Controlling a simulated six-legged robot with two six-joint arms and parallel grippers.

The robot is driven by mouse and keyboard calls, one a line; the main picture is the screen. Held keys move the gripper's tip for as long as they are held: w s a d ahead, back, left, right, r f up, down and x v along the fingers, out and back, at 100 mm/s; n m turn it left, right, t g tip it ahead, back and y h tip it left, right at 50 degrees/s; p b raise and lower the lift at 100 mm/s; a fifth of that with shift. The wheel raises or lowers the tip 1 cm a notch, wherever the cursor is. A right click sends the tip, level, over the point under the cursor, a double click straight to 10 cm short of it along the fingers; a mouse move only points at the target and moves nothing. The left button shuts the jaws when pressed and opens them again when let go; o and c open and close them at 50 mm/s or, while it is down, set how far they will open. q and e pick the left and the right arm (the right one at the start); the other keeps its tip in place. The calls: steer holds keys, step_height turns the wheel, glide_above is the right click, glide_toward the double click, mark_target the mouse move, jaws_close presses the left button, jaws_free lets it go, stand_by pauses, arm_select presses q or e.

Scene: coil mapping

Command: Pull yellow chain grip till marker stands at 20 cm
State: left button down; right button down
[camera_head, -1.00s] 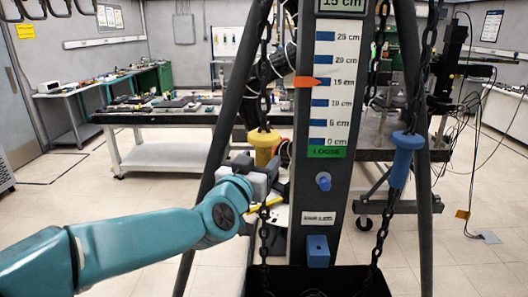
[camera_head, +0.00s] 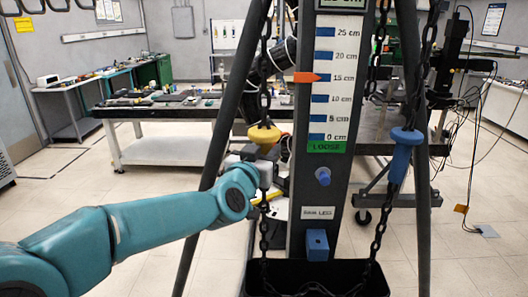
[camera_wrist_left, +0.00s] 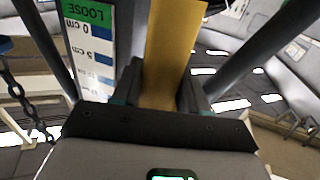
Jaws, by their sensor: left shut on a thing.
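The yellow chain grip (camera_head: 264,136) hangs on the left dark chain (camera_head: 265,85). My left gripper (camera_head: 268,163) is shut on its lower part, which is partly hidden by the jaws. In the left wrist view the yellow grip (camera_wrist_left: 172,55) runs between both jaws (camera_wrist_left: 163,88). The orange marker (camera_head: 307,77) points at the 15 cm line of the white scale (camera_head: 341,78). A green LOOSE label (camera_head: 327,147) sits below 0 cm. The readout at the top is cut off. My right gripper is not in view.
A blue grip (camera_head: 402,155) hangs on the right chain. The chains drop into a black bin (camera_head: 315,280) under the post. Dark frame legs (camera_head: 212,160) stand close on both sides. A workbench (camera_head: 160,112) stands behind, with open floor at left.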

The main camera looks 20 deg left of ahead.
arm_select(q)
step_height(320, 180, down, 20)
steer(key=b, duration=1.7)
steer(key=c, duration=0.8)
jaws_free()
steer(key=shift+o, duration=0.6)
steer(key=shift+r, duration=0.15)
steer(key=s+b, duration=0.1)
steer(key=s, duration=1.5)
steer(key=shift+a, duration=0.25)
steer(key=shift+s, duration=0.15)
